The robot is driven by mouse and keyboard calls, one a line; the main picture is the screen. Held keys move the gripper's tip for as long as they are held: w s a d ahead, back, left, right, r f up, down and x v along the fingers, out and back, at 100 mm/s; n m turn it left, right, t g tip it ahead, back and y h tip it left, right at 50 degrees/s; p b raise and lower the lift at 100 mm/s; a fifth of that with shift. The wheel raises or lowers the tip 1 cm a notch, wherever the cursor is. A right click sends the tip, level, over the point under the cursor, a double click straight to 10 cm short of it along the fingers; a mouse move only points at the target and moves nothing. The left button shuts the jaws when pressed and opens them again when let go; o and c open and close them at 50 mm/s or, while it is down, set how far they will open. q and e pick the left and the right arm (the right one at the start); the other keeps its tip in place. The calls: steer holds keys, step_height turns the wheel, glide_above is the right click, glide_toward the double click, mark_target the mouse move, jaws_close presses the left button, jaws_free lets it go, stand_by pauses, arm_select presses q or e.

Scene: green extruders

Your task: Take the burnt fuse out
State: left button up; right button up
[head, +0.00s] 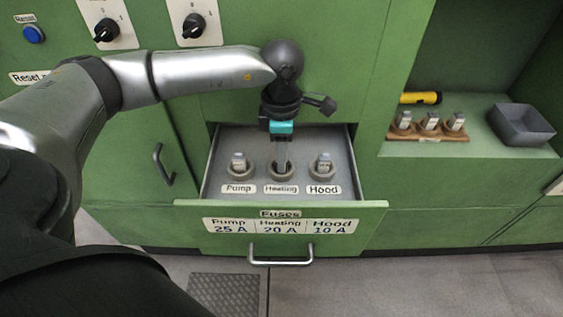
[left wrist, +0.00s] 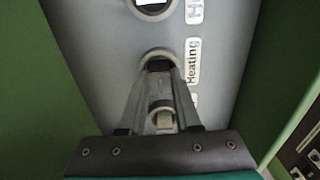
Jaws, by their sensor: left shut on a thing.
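The pulled-out fuse drawer (head: 340,190) holds three round sockets labelled Pump, Heating and Hood. A pump fuse (head: 238,160) and a hood fuse (head: 323,161) stand upright in the outer sockets. My left gripper (head: 282,168) points down into the middle Heating socket (head: 281,187). In the left wrist view its fingertips (left wrist: 161,68) are shut on the heating fuse at that socket. The fingers mostly hide this fuse, so I cannot tell whether it is burnt or still fully seated. My right gripper is out of view.
On the right, a recessed shelf holds a wooden rack (head: 428,134) with several fuses, a yellow flashlight (head: 421,98) and an empty grey bin (head: 522,125). The drawer front (head: 350,215) and its handle (head: 281,262) stick out. Knobs and a blue button (head: 33,34) are at upper left.

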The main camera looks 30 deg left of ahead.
arm_select(q)
jaws_close()
